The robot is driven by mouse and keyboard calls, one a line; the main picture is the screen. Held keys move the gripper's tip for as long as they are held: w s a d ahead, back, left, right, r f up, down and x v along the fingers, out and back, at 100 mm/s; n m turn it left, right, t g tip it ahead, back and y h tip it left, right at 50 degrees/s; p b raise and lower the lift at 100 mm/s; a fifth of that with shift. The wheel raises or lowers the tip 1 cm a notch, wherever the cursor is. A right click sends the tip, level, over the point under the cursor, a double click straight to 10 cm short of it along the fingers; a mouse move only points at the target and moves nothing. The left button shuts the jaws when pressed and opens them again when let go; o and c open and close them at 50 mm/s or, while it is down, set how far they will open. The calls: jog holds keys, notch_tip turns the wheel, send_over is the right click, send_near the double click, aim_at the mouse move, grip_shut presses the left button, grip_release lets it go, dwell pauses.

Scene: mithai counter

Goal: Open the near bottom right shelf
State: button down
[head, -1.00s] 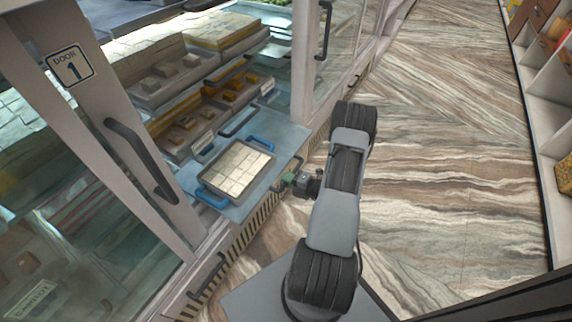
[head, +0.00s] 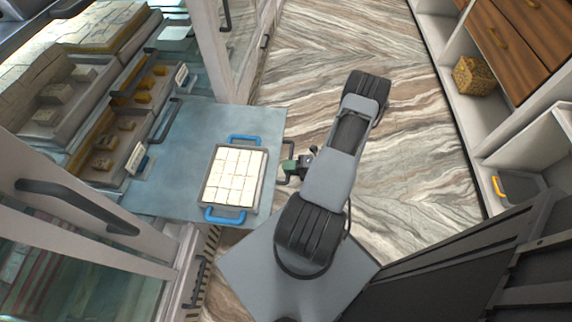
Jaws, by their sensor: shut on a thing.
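The near bottom right shelf (head: 178,188) is a flat blue-grey board sliding out of the glass counter. It now sticks out well past the counter front. A tray (head: 207,188) of pale square sweets with blue handles lies on it near its outer edge. The shelf's dark bar handle (head: 287,180) is on that outer edge. My gripper (head: 291,167) is at the handle and shut on it. The fingertips are small and partly hidden against the handle.
A glass door with a dark handle (head: 85,205) stands at the left. Sweets on stepped trays (head: 125,152) fill the counter behind the shelf. Marbled floor (head: 410,160) is clear right of my arm. A cabinet with an open shelf and wooden drawers (head: 515,35) lines the right.

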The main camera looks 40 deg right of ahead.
jog(key=shift+s, duration=0.15)
jog(key=c, duration=1.1)
grip_release()
jog(key=shift+d, duration=0.1)
jog(key=shift+d, duration=0.1)
jog(key=p+v, duration=0.2)
jog(key=v, duration=1.1)
jog(key=shift+s+d, duration=0.2)
jog(key=shift+s, duration=0.1)
